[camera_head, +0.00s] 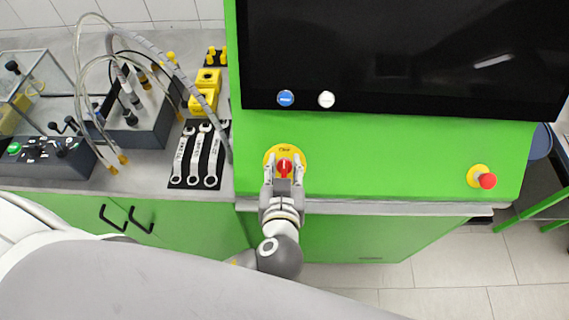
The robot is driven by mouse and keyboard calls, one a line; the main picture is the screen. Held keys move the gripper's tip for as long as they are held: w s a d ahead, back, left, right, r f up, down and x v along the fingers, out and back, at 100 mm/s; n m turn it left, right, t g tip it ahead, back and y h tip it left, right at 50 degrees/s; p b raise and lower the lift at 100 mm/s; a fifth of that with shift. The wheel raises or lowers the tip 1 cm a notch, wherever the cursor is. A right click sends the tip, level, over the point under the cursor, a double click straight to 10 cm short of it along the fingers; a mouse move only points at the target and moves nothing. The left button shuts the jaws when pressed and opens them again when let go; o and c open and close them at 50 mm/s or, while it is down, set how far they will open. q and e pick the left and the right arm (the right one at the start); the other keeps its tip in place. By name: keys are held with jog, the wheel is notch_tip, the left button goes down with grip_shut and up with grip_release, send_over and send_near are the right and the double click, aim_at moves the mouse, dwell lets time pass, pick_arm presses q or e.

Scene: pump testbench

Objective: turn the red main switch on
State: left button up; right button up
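The red main switch (284,167) sits on a round yellow plate (270,154) on the green panel (380,155), left of the panel's middle. Its red handle appears to point up and down in the picture. My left gripper (284,172) is at the switch, with one finger on each side of the red handle and a small gap seeming to show on both sides. Whether the fingers touch the handle cannot be told. My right gripper is not in view.
A red emergency button (487,181) stands at the panel's right. Wrenches (197,160), hoses and a control box (45,150) lie on the left bench.

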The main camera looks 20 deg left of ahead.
pick_arm(q)
jog(key=shift+c, duration=1)
jog(key=shift+s, duration=0.1)
grip_shut()
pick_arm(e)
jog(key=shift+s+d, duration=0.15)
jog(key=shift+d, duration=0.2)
